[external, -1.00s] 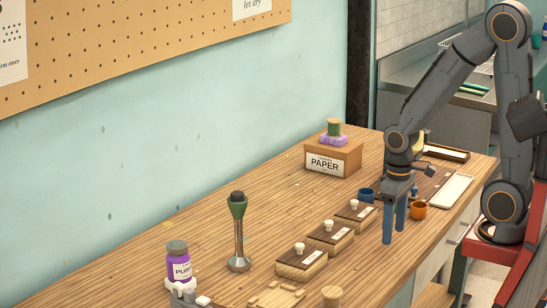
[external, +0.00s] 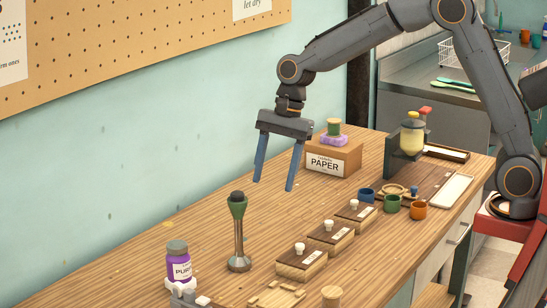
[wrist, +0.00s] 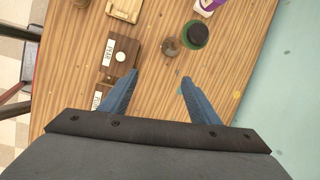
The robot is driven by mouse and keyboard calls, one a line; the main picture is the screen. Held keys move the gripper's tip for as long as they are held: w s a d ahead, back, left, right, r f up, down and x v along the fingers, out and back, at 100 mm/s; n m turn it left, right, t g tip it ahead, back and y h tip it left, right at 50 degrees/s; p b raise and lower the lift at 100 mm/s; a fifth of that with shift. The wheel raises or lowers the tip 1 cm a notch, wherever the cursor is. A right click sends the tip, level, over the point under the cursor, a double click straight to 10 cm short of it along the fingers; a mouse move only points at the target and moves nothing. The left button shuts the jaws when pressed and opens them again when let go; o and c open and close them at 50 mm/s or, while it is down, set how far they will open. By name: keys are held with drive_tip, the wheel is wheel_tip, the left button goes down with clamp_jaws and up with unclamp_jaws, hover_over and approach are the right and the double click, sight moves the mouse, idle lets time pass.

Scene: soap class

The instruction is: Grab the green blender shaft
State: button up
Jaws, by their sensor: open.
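The green blender shaft (external: 238,207) stands upright on the wooden table, with a dark tip, a green upper part and a metal foot. In the wrist view it shows from above as a green and dark round shape (wrist: 195,34), with its metal foot to the left. My gripper (external: 272,186) has two blue fingers and is open and empty. It hangs above the table, up and to the right of the shaft in the external view, apart from it. In the wrist view the shaft lies beyond the fingertips (wrist: 158,74).
A purple bottle (external: 178,262) stands left of the shaft. Several wooden boxes with white knobs (external: 302,263) line the table's front side. A cardboard PAPER box (external: 333,158) stands behind, with a purple block and a green spool on top. Small cups (external: 391,204) sit at the right.

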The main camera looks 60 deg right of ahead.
sight(238, 193)
drive_tip(key=w+a+r+m+y+p, duration=0.1)
drive_tip(key=w+a+r+m, duration=0.3)
drive_tip(key=a, duration=0.3)
drive_tip(key=shift+p+x, duration=1.4)
drive_tip(key=shift+x, duration=2.35)
drive_tip(key=shift+s, duration=0.25)
clamp_jaws()
